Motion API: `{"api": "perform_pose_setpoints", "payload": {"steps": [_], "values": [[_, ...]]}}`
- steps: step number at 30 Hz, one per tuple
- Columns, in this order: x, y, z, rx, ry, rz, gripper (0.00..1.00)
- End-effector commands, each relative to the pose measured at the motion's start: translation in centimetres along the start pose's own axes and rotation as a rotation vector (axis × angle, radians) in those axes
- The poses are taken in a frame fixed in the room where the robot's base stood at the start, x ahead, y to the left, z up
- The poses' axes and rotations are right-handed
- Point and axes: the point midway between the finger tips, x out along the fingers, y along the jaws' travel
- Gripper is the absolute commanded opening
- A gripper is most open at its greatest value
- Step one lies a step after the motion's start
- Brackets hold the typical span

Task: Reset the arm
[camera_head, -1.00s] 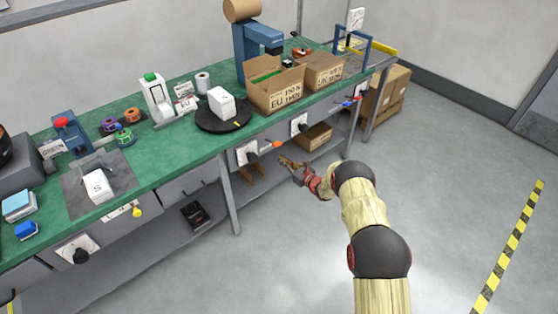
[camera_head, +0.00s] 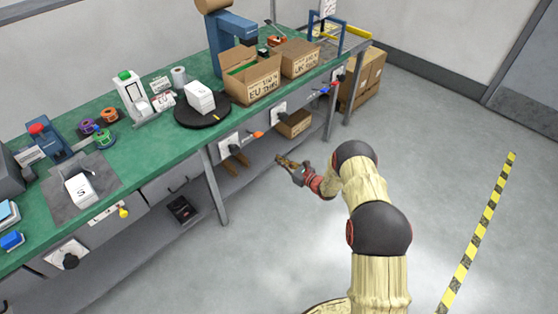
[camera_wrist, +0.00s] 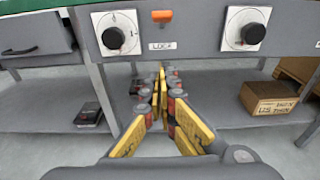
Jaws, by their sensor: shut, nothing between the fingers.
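My gripper (camera_head: 282,161) is at the end of my outstretched arm, in front of the green-topped workbench (camera_head: 160,150) and below its top. In the wrist view my gripper (camera_wrist: 160,72) has its yellow fingers drawn together at the tips, with nothing between them. The fingertips point at the bench's front, just below a panel with two dark round knobs (camera_wrist: 113,38) (camera_wrist: 254,34) and an orange switch (camera_wrist: 162,16) above a "LOCK" label. No contact between the fingers and the bench is visible.
A lower shelf (camera_wrist: 210,116) holds a carton (camera_wrist: 268,98). Brown boxes (camera_head: 366,75) stand beyond the bench. The floor right of my arm is clear to a striped line (camera_head: 480,232).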

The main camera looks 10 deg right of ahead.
Motion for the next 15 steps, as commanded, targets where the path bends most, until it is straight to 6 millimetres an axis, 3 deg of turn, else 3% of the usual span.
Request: {"api": "perform_pose_setpoints", "payload": {"steps": [10, 15], "values": [[0.0, 0.3, -0.5, -0.028, 0.018, 0.011, 0.0], [-1.5, 5.4, -4.0, -0.086, 0.113, 0.162, 0.0]]}}
